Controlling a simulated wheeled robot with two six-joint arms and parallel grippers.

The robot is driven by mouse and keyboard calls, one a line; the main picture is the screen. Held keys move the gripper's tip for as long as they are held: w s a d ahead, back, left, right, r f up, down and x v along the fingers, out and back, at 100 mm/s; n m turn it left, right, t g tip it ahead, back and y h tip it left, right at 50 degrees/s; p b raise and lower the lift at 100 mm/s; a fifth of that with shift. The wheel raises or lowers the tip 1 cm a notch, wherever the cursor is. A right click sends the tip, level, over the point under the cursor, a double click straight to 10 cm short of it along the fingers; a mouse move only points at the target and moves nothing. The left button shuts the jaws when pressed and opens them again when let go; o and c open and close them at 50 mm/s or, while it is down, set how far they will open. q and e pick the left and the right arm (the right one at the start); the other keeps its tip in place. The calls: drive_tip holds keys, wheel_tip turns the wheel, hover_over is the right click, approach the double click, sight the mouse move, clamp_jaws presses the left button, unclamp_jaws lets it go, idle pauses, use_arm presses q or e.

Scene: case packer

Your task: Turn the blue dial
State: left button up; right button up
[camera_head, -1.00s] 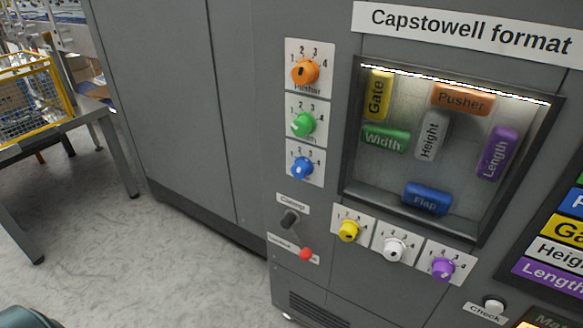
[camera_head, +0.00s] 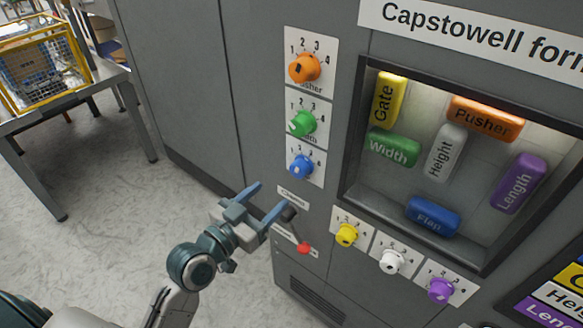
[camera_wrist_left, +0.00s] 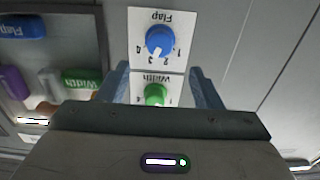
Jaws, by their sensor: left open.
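The blue dial (camera_head: 300,167) sits on a white numbered plate on the grey machine front, below the green dial (camera_head: 302,123) and the orange dial (camera_head: 304,68). My left gripper (camera_head: 270,198) is open and empty, below and left of the blue dial and apart from it. In the left wrist view the blue dial (camera_wrist_left: 160,40) appears upside down, its plate reading Flap, with a white pointer mark. The green dial (camera_wrist_left: 155,94) shows there between the fingers, partly hidden by the gripper body. My right gripper is not in view.
Yellow (camera_head: 346,235), white (camera_head: 391,261) and purple (camera_head: 440,290) dials sit to the right, under a window (camera_head: 470,150) with coloured labelled blocks. A yellow wire basket (camera_head: 40,62) stands on a table at left.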

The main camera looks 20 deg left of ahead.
sight(295, 173)
use_arm(q)
drive_tip(key=p+x, duration=0.2)
drive_tip(key=x, duration=0.6)
drive_tip(key=shift+w+d, duration=0.15)
drive_tip(key=shift+w, duration=0.25)
drive_tip(key=shift+x, duration=0.8)
drive_tip(key=shift+f, duration=0.1)
drive_tip(key=shift+c, duration=0.2)
drive_tip(key=c, duration=1)
